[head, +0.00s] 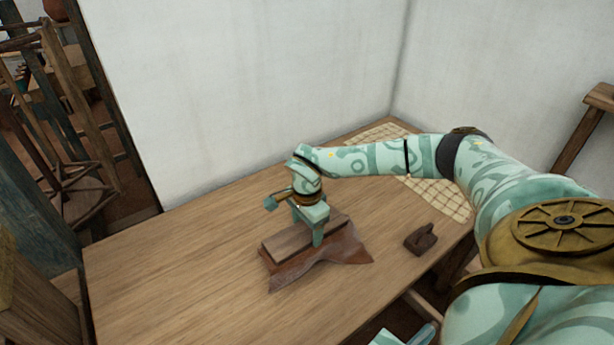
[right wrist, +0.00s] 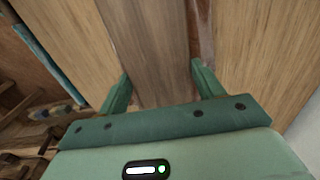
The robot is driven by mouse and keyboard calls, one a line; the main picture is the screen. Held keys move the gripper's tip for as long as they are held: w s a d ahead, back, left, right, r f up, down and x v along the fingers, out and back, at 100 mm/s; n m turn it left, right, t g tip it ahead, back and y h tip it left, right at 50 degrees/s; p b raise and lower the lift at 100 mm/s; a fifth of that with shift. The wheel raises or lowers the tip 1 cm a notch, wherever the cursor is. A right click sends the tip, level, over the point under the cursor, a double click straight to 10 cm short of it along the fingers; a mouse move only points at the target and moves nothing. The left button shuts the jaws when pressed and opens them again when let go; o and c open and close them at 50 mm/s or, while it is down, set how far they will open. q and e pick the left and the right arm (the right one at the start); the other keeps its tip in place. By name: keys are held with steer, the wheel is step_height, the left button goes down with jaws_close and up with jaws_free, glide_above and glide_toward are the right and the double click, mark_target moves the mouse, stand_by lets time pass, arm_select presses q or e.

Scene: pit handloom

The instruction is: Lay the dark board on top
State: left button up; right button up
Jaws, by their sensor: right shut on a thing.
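The dark board (head: 284,243) is a flat brown wooden piece at the middle of the table, over a reddish-brown cloth or hide (head: 325,269). I cannot tell whether it rests on the cloth or is just above it. My right gripper (head: 307,232) is shut across the board, one finger on each long side. In the right wrist view the board (right wrist: 150,50) runs between the fingers, with a strip of the reddish sheet (right wrist: 206,30) beside it. A pale teal part of mine at the bottom edge of the head view may be the left gripper, cut off.
The wooden table (head: 165,270) is clear to the left of the cloth. A small dark wooden block (head: 421,238) lies to the right. A checked woven mat (head: 440,190) lies at the back right corner. White walls stand behind; a wooden frame (head: 75,190) stands at far left.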

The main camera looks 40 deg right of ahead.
mark_target(307, 230)
steer(key=o, duration=0.7)
steer(key=shift+s+f, duration=0.15)
steer(key=shift+f, duration=0.2)
steer(key=o, duration=0.4)
steer(key=shift+w+f, duration=0.1)
steer(key=shift+w, duration=0.15)
steer(key=shift+s+r, duration=0.1)
steer(key=shift+r, duration=0.25)
step_height(307, 230, up, 12)
steer(key=p, duration=0.3)
steer(key=shift+r, duration=0.2)
